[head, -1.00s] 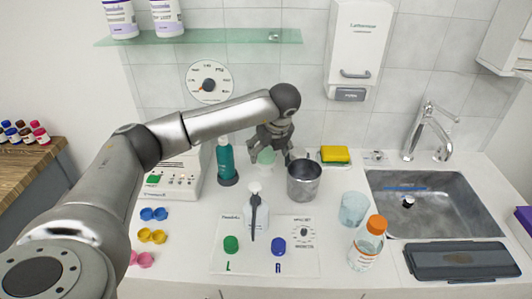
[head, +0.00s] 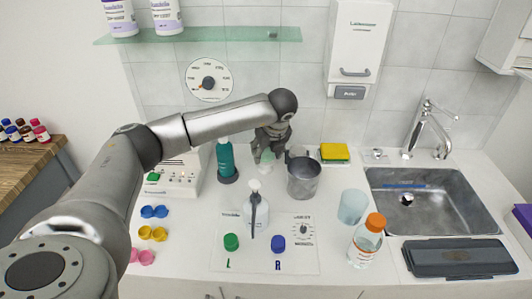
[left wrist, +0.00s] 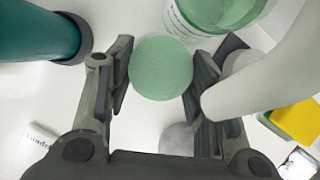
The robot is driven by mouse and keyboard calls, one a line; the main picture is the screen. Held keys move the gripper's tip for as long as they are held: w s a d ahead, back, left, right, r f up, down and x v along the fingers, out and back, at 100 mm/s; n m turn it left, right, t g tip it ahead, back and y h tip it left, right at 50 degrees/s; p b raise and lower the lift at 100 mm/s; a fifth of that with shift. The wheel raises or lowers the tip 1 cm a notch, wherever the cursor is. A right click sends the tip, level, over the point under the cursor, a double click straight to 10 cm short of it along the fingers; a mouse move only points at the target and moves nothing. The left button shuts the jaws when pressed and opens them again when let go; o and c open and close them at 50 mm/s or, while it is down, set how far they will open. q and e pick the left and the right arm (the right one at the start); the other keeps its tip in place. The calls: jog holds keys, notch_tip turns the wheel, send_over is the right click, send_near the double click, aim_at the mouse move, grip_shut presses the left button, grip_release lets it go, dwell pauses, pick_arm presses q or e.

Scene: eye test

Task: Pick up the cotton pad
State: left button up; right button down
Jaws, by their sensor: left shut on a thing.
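The cotton pad (left wrist: 160,68) is a pale green round piece between the two fingers of my left gripper (head: 268,152). In the left wrist view the fingers touch it from both sides, so the gripper is shut on it. In the head view the pad is small and partly hidden by the fingers. A clear jar with green contents (left wrist: 215,12) shows close beyond the pad in the left wrist view. My right gripper is in neither view.
A grey metal cup (head: 303,178) stands close on the right of my left gripper. A teal bottle (head: 226,160) stands to its left, a white pump bottle (head: 256,213) in front. A yellow sponge (head: 335,151) lies behind the cup. The sink (head: 440,210) is at right.

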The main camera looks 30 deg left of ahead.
aim_at(267, 152)
pick_arm(q)
jog(key=shift+r, duration=0.15)
jog(key=shift+r+b, duration=0.3)
notch_tip(267, 152, up, 2)
jog(key=shift+r+b, duration=0.15)
jog(key=shift+b, duration=0.45)
jog(key=s+d+r, duration=0.9)
jog(key=d+r, duration=0.1)
jog(key=shift+s+b, duration=0.35)
jog(key=shift+d, duration=0.1)
